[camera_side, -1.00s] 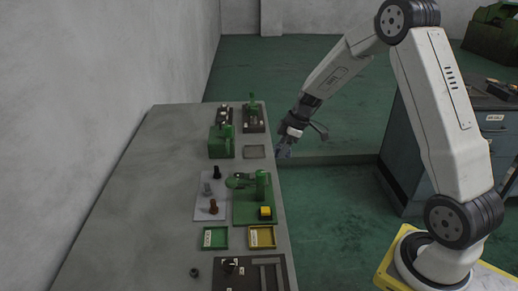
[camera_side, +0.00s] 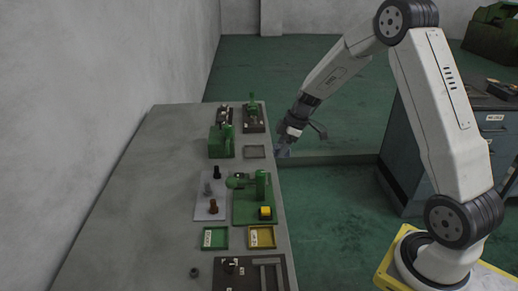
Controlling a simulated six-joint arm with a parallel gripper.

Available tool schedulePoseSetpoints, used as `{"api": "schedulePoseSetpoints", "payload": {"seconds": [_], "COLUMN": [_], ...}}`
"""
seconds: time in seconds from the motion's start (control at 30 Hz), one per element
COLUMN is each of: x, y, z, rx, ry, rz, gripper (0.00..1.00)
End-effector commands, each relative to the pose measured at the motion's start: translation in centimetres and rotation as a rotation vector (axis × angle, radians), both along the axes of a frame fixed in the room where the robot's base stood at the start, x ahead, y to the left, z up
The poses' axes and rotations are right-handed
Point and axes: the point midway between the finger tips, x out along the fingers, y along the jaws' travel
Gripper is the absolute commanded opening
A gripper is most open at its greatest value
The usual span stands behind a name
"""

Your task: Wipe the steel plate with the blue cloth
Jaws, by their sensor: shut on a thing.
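My gripper (camera_side: 284,144) hangs at the right edge of the bench, pointing down. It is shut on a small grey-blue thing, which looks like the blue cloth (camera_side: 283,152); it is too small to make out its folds. A small grey square plate with a raised-looking rim (camera_side: 255,152) lies on the bench just left of my gripper and may be the steel plate. The held thing is beside the plate's right side, and I cannot tell whether it touches the bench.
A green machine (camera_side: 221,141) stands behind and left. In front are a light grey board (camera_side: 203,211) with several pegs, a green fixture (camera_side: 262,187) with a yellow block (camera_side: 265,212), and green (camera_side: 215,239) and yellow (camera_side: 262,237) trays. The bench's left side (camera_side: 140,190) is clear.

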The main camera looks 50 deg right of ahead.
Motion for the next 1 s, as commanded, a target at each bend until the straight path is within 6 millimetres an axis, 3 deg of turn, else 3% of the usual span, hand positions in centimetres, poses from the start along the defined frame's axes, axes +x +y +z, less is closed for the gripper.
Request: {"api": "schedulePoseSetpoints", "payload": {"seconds": [0.7,1.0], "x": [7.0,8.7], "y": [0.7,1.0], "z": [-1.9,-2.8], "rx": [-0.002,-0.001], "ry": [-0.005,0.000], "rz": [0.528,0.717], "gripper": [0.05,0.05]}}
